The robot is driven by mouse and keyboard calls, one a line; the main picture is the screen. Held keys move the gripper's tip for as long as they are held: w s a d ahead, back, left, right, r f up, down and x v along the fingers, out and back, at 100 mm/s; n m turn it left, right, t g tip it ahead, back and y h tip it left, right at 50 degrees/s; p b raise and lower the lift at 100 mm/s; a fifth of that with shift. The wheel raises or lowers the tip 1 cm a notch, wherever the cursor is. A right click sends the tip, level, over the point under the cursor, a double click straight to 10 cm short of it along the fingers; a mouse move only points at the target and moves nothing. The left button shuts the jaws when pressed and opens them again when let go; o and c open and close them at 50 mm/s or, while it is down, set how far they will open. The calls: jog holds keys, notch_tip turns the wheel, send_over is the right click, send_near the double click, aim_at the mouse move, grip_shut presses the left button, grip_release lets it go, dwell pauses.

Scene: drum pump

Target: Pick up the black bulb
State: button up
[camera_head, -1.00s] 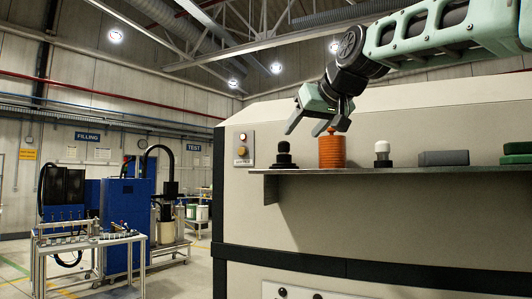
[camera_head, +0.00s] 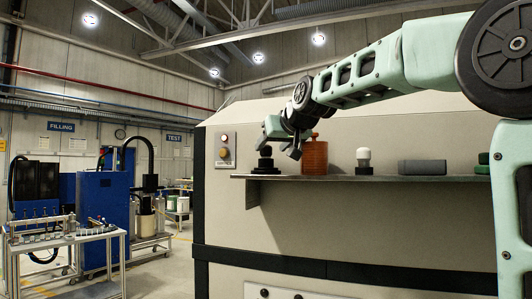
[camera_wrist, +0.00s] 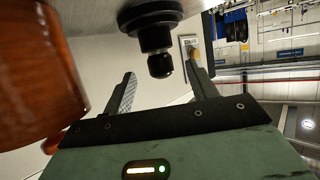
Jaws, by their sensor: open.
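The black bulb (camera_head: 265,162) stands upright on the left end of the shelf, a rounded knob on a stepped, wider black base. In the wrist view the black bulb (camera_wrist: 160,66) appears upside down, its knob between the lines of the two fingers. My gripper (camera_head: 279,150) is open, with one finger near the bulb's top and the other on its right side, toward the orange ribbed piece. In the wrist view both fingers of my gripper (camera_wrist: 161,63) are spread and nothing is clamped. I cannot tell whether a finger touches the bulb.
The orange ribbed piece (camera_head: 314,159) stands close on the right of the bulb. Farther right on the shelf (camera_head: 330,178) are a white-topped black piece (camera_head: 363,160), a grey block (camera_head: 422,167) and a green item (camera_head: 484,158). A control panel (camera_head: 225,149) is on the wall behind, to the left.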

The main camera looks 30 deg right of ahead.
aim_at(269, 148)
jog(key=p+x, duration=0.2)
jog(key=x, duration=0.3)
jog(key=shift+w, duration=0.1)
jog(key=c, duration=1.1)
jog(key=shift+o, duration=0.2)
jog(key=shift+r, duration=0.1)
